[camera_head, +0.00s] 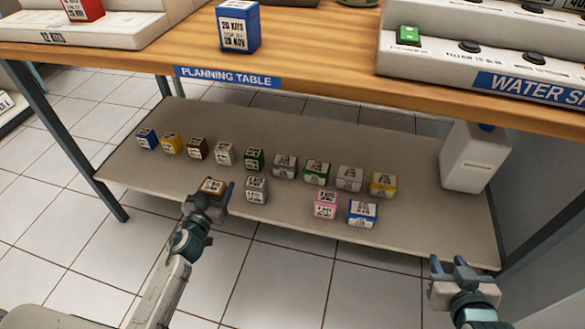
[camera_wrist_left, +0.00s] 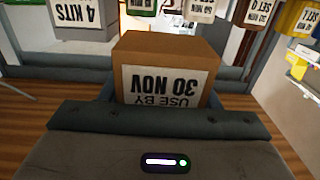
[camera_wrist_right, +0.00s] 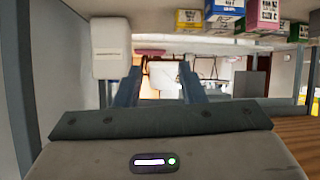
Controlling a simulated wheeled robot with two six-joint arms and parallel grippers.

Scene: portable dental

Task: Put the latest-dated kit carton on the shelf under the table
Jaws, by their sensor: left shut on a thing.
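My left gripper (camera_head: 212,196) is shut on a small brown-orange carton (camera_head: 212,186), at the front edge of the shelf (camera_head: 300,228) under the table. In the left wrist view the carton (camera_wrist_left: 170,62) has a white label, upside down, reading "USE BY 30 NOV". I cannot tell whether it touches the shelf. A blue carton (camera_head: 239,28) marked "20 KITS" stands on the tabletop; its date looks like 29 NOV. My right gripper (camera_head: 457,267) is open and empty in front of the shelf's right end; its fingers (camera_wrist_right: 160,88) are apart in the right wrist view.
Several small coloured cartons stand in a row on the shelf, with a grey one (camera_head: 256,190), a pink one (camera_head: 325,204) and a blue-white one (camera_head: 362,213) nearer the front. A white jug (camera_head: 474,160) stands at the right. Table legs (camera_head: 70,140) flank the shelf.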

